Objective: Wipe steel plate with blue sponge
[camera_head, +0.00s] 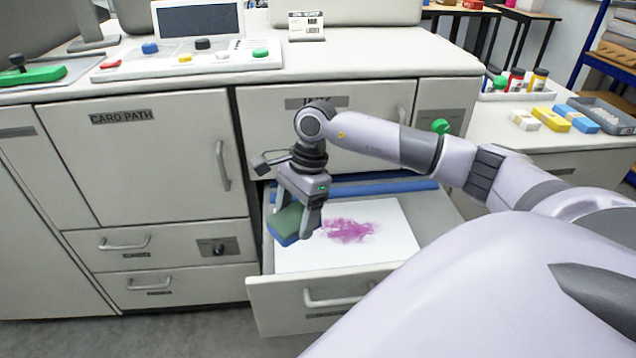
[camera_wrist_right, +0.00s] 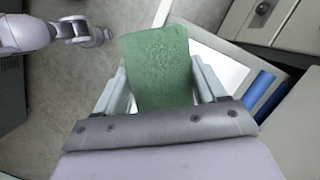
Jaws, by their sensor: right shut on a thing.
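A sponge (camera_head: 286,225) with a green top and a blue lower layer is held between the fingers of my right gripper (camera_head: 296,216). In the right wrist view the green face of the sponge (camera_wrist_right: 158,65) fills the space between the fingers. The gripper points down over the left part of an open drawer. A flat white plate (camera_head: 385,242) lies in the drawer, with a magenta smear (camera_head: 350,230) just right of the sponge. Whether the sponge touches the plate I cannot tell. My left gripper (camera_wrist_right: 95,37) shows small in the right wrist view, its jaws unclear.
The open drawer (camera_head: 280,295) has a front wall with a handle, and blue bars (camera_head: 375,188) along its back. Cabinet doors stand behind it. On the right side table are a yellow block (camera_head: 551,119), a blue block (camera_head: 577,118) and several bottles.

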